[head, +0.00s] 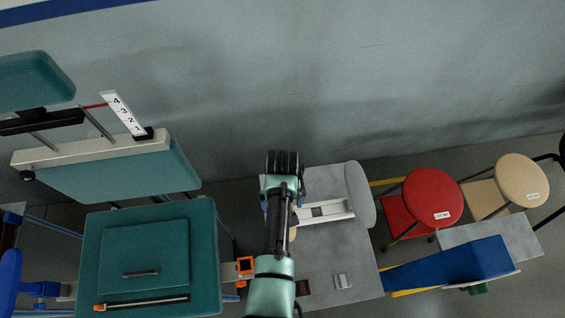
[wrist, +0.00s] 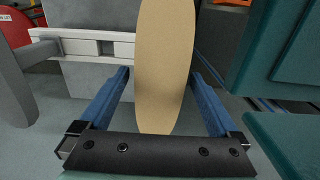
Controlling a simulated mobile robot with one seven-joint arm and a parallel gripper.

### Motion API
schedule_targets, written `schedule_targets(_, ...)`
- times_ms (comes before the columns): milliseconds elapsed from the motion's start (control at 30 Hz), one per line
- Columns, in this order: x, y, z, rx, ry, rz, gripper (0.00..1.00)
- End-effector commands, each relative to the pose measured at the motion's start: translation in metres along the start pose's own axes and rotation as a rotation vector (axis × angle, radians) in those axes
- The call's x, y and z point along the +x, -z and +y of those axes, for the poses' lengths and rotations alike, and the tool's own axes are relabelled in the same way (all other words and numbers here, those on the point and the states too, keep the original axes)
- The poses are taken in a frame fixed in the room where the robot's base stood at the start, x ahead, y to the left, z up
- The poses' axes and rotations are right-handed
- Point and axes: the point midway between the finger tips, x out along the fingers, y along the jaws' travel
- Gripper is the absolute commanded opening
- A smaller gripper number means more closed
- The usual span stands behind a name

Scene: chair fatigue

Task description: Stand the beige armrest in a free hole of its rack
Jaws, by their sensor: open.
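The beige armrest (wrist: 164,65) is a long rounded pad that fills the middle of the wrist view. My gripper (wrist: 160,76) is open, with one blue finger on each side of the pad. I see gaps beside its lower part; contact near the fingertips cannot be told. In the head view my arm hides the armrest and most of the gripper. The white rack (head: 340,208) lies on a grey table just right of my arm; it also shows in the wrist view (wrist: 107,46). A grey armrest (head: 361,195) has its rod (wrist: 43,49) at the rack's end.
The grey table (head: 335,262) has bare room in front of the rack, with a small grey block (head: 343,281) on it. A teal chair seat (head: 205,260) and backrest (head: 165,172) stand close on the left. Red (head: 433,192) and beige (head: 522,178) stools stand right.

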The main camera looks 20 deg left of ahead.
Motion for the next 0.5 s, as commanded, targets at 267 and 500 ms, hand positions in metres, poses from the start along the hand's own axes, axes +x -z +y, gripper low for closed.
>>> schedule_targets(267, -0.020, 0.001, 0.000, 0.000, -0.001, 0.003, 0.97)
schedule_targets(500, -0.067, 0.002, 0.001, 0.000, -0.002, 0.007, 0.97)
